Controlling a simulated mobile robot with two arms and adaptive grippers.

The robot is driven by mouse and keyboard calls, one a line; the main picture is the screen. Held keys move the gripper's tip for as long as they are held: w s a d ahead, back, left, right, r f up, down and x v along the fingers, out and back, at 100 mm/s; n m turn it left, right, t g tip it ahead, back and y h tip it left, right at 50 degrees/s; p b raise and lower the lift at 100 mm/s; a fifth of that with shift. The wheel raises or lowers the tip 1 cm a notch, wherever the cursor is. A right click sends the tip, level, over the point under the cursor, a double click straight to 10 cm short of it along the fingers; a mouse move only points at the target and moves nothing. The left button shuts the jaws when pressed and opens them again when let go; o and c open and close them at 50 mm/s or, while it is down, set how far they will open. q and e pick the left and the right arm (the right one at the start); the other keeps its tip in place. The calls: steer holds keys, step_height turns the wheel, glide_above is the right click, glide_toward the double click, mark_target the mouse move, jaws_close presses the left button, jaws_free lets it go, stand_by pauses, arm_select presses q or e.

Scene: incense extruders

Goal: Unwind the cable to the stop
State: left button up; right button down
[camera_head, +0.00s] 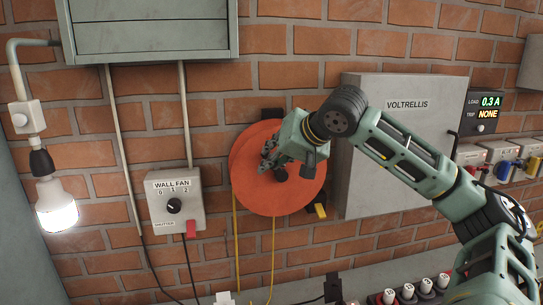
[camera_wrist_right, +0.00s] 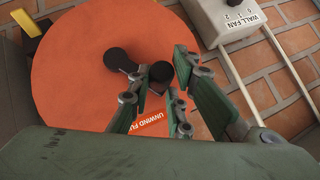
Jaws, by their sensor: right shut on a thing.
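An orange cable reel (camera_head: 262,200) is mounted on the brick wall; it fills much of the right wrist view (camera_wrist_right: 75,85). A yellow cable (camera_head: 272,260) hangs below it, with a second yellow strand at the reel's left. On its face are a black hub (camera_wrist_right: 117,60) and a black crank knob (camera_wrist_right: 160,71). My right gripper (camera_wrist_right: 163,88) is at the reel face, its fingers shut on the crank knob; it also shows in the head view (camera_head: 270,160). A label reading "UNWIND FU…" is partly hidden by a finger. My left gripper is out of view.
A "WALL FAN" switch box (camera_head: 174,201) is left of the reel. A grey "VOLTRELLIS" cabinet (camera_head: 395,145) is close on the right, behind my right arm. A yellow-and-black piece (camera_head: 320,211) sits at the reel's lower right. A lit bulb (camera_head: 56,207) hangs at far left.

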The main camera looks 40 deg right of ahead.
steer(key=c, duration=1.9)
jaws_free()
steer(key=shift+a+f, duration=0.1)
steer(key=shift+f, duration=0.25)
steer(key=shift+o, duration=1.1)
steer(key=shift+r, duration=0.1)
steer(key=shift+s+r, duration=0.1)
steer(key=shift+s+r, duration=0.25)
steer(key=shift+r, duration=0.05)
steer(key=v, duration=1.1)
steer(key=shift+r, duration=0.1)
